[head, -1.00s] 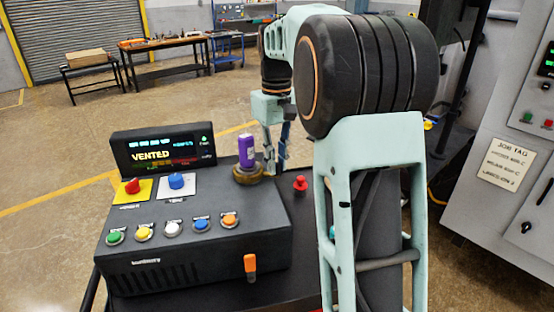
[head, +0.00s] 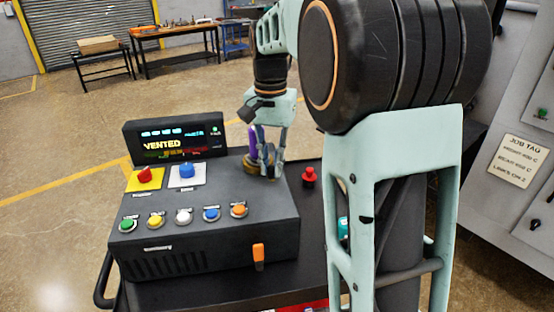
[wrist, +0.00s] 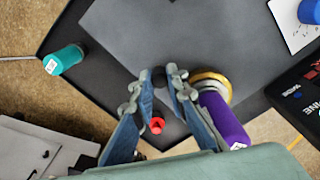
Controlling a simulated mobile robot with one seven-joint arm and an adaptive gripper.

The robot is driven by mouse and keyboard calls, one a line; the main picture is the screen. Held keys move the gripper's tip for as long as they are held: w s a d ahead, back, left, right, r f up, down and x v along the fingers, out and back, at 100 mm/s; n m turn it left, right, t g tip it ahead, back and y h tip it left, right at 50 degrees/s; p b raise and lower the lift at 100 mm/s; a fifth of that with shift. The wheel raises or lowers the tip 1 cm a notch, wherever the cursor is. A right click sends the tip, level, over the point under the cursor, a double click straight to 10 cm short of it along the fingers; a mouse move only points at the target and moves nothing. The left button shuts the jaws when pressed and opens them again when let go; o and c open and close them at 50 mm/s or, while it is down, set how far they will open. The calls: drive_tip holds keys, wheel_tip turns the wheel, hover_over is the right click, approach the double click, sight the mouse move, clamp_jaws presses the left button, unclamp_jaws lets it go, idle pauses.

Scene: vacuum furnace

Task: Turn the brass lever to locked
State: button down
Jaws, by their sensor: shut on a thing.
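The brass lever's round brass base (head: 249,166) sits at the far right corner of the black console, partly hidden behind my fingers. It also shows in the wrist view (wrist: 222,87), just right of my fingers. A dark knob (wrist: 159,77) shows between my fingertips; the stretch joining it to the base is hidden by the right finger. My gripper (head: 270,166), also in the wrist view (wrist: 164,76), is shut on this knob. A purple bottle (wrist: 223,121) stands at the brass base, close to the right finger. The console's display (head: 172,143) reads VENTED.
A red mushroom button (head: 308,177) is right of the console. A teal bottle (wrist: 65,59) is on the dark bench top, apart from the gripper. Red (head: 144,176) and blue (head: 187,171) knobs and several coloured buttons are on the console. An orange switch (head: 258,253) is on its front.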

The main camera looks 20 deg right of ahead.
sight(268, 184)
drive_tip(key=shift+a+m, duration=0.5)
drive_tip(key=shift+m, duration=0.3)
drive_tip(key=c, duration=1.9)
unclamp_jaws()
drive_tip(key=shift+r, duration=0.1)
wheel_tip(268, 184, up, 12)
